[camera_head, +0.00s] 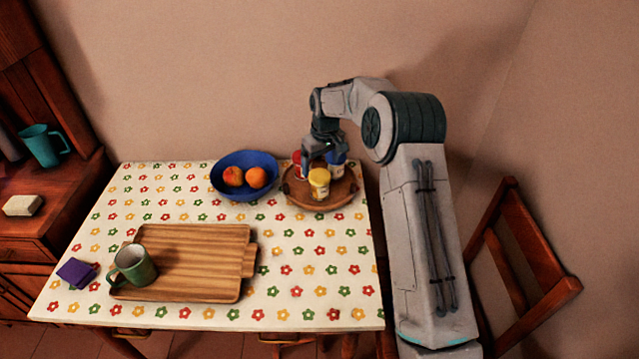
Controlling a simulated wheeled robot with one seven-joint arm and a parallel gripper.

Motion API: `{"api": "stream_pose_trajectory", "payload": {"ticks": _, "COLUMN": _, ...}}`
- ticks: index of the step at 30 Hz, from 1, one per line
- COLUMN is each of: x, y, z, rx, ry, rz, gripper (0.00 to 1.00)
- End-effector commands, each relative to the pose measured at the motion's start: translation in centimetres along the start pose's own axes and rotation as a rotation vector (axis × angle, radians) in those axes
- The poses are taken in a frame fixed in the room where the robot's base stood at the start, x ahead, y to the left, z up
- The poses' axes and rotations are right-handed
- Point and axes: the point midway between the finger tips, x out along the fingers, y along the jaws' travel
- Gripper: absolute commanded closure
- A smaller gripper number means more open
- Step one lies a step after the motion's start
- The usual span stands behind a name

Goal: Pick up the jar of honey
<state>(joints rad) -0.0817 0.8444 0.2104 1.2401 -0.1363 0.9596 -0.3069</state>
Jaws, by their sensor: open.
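A round brown wooden tray (298,195) at the back right of the table holds three small jars. A jar with a yellow lid (319,184), which looks like the honey, stands upright at the front of the tray. A red jar (297,163) is behind it to the left. My gripper (318,158) is open, above the tray, over the red and blue jars and behind the yellow-lidded one. It partly hides the rear jars. The labels are too small to read, and I cannot tell whether the fingers touch any jar.
A blue bowl (246,193) with two orange fruits stands left of the tray. A wooden board (195,245) with a green mug (134,266) lies at the front left, beside a purple cloth (76,272). A wooden chair (525,265) stands at the right. The table's front right is clear.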

Motion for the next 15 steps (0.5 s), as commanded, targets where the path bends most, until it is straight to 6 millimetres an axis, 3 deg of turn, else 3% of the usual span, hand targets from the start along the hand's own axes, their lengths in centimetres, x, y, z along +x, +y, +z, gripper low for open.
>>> {"api": "stream_pose_trajectory", "payload": {"ticks": 3, "x": 2.0, "y": 0.0, "z": 0.1, "rx": 0.0, "ry": -0.003, "rz": -0.001, "gripper": 0.14}}
{"api": "stream_pose_trajectory", "payload": {"ticks": 11, "x": 3.9, "y": 0.0, "z": 0.1, "rx": 0.0, "ry": -0.003, "rz": 0.0, "gripper": 0.14}}
{"api": "stream_pose_trajectory", "payload": {"ticks": 15, "x": 5.8, "y": -0.1, "z": 0.2, "rx": -0.001, "ry": -0.004, "rz": -0.001, "gripper": 0.14}}
